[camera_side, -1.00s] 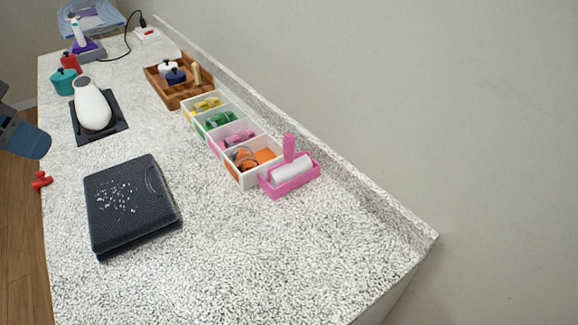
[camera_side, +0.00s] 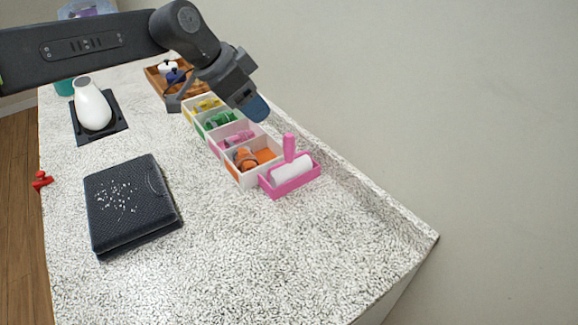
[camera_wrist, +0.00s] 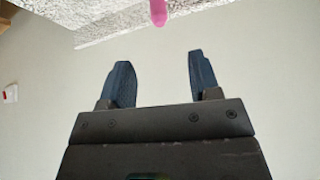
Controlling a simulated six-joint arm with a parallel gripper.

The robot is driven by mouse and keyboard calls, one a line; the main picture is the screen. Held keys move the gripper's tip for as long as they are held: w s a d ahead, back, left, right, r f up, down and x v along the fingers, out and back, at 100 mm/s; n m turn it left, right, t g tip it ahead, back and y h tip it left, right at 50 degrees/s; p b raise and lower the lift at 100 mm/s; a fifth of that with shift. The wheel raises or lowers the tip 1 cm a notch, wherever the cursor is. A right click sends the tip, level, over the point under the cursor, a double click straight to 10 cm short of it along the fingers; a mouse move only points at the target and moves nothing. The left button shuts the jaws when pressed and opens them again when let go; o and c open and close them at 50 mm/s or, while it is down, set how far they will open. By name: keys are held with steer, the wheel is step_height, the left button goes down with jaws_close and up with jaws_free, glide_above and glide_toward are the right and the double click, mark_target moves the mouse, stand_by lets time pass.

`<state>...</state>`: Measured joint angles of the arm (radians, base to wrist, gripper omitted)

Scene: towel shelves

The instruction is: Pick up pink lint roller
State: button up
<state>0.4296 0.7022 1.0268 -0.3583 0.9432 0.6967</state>
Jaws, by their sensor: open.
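The pink lint roller (camera_side: 289,147) has an upright pink handle and a white roll. It rests in a pink tray-like holder (camera_side: 291,187) at the right end of the row of bins. My gripper (camera_side: 257,108) is above the bins, up and to the left of the roller handle, and not touching it. In the wrist view my gripper (camera_wrist: 162,75) shows two blue fingers spread apart with nothing between them. The pink handle tip (camera_wrist: 158,12) shows at the top edge of that view. The rest of the roller is outside the wrist view.
White bins (camera_side: 235,168) with coloured items stand left of the roller. A wooden tray (camera_side: 154,79) lies behind them. A dark folded towel (camera_side: 130,205) with white specks lies at the left front. A low ledge and wall run behind the roller. The front counter is clear.

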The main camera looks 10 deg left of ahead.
mark_target(285, 136)
steer(key=x, duration=1.3)
steer(key=shift+d+f, duration=0.15)
steer(key=shift+d, duration=0.05)
jaws_close()
